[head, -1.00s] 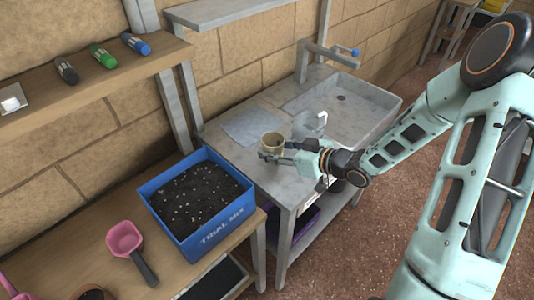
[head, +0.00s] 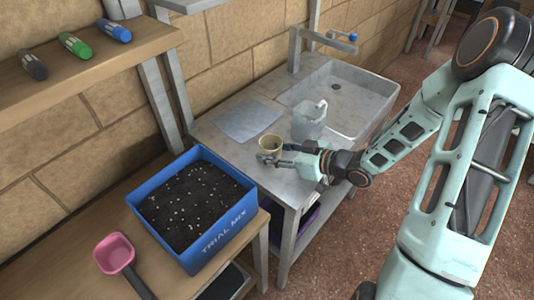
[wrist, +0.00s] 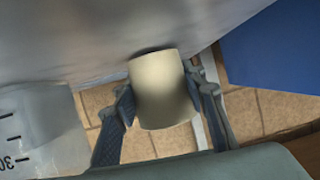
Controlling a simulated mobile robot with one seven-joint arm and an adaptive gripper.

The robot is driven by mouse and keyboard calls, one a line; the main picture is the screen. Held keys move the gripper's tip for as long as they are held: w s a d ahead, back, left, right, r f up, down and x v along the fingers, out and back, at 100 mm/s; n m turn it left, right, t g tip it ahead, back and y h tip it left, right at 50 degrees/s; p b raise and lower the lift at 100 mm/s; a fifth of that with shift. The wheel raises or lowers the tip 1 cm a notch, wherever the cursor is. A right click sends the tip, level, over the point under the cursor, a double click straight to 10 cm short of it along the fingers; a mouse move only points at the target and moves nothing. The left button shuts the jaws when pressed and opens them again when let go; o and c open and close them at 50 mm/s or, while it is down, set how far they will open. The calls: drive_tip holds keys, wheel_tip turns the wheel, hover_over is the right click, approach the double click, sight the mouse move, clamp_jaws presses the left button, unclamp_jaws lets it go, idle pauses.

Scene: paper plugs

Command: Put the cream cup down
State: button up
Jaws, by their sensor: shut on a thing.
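The cream cup (head: 270,143) is in my gripper (head: 268,155), over the front left part of the grey sink bench (head: 222,150) in the head view. In the wrist view the cream cup (wrist: 160,88) sits between the two fingers of my gripper (wrist: 160,105), which are closed against its sides. The cup looks about upright in the head view, with its open top facing up. I cannot tell whether its base touches the bench top.
A clear measuring jug (head: 308,120) stands close to the right of the cup, and shows in the wrist view (wrist: 40,130). A blue-grey sheet (head: 248,120) lies behind. The sink basin (head: 340,97) is at the right. A blue tub of soil (head: 225,240) stands at the left.

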drive_tip(key=shift+d+f, duration=0.1)
drive_tip(key=shift+f, duration=0.1)
drive_tip(key=shift+f, duration=0.15)
drive_tip(key=o, duration=1.2)
drive_tip(key=shift+c, duration=0.2)
drive_tip(key=shift+r, duration=0.25)
drive_tip(key=shift+s+d+r, duration=0.15)
drive_tip(key=shift+d, duration=0.15)
drive_tip(key=p+v, duration=0.1)
drive_tip(key=v, duration=1)
drive_tip(key=shift+s+d, duration=0.1)
drive_tip(key=shift+s, duration=0.05)
